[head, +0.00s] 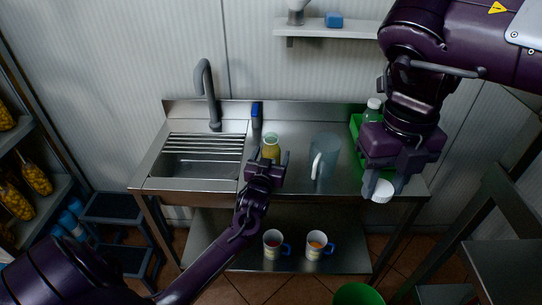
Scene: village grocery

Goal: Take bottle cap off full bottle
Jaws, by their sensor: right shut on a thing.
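A bottle with yellow-green contents (271,146) stands upright on the steel counter, right of the sink; its lower part is hidden by my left gripper. My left gripper (268,157) is in front of it with its fingers apart; I cannot tell whether they touch it. My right gripper (386,184) is shut on a white round cap (382,191), held in the air near the counter's right front edge. Another bottle, green with a white cap (373,104), stands at the green crate, partly hidden by my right arm.
A clear jug with a white handle (325,155) stands between the grippers. A green crate (355,124) is at the counter's right. The sink has a tall faucet (208,95), and a blue-topped item (256,114) stands beside it. Two mugs (275,243) (317,244) are on the lower shelf.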

